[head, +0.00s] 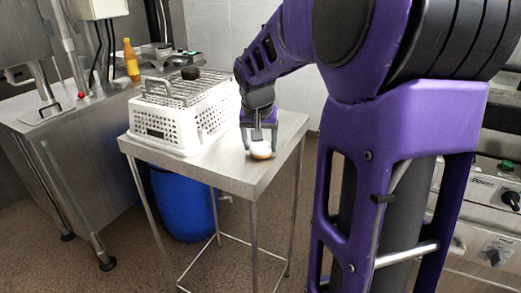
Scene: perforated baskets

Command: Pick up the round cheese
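A small round cheese (261,151), pale cream with a yellowish side, is near the right part of a metal table (240,182) in the head view. My gripper (259,143) points down at it from above. Its two purple fingers are spread apart, one at the left and one at the right of the cheese. I cannot tell whether they touch it. The cheese looks to be at the table top, and its upper part is partly covered by my gripper.
A blue barrel (184,207) is under the table. A steel counter with an orange bottle (131,60) is at the left.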

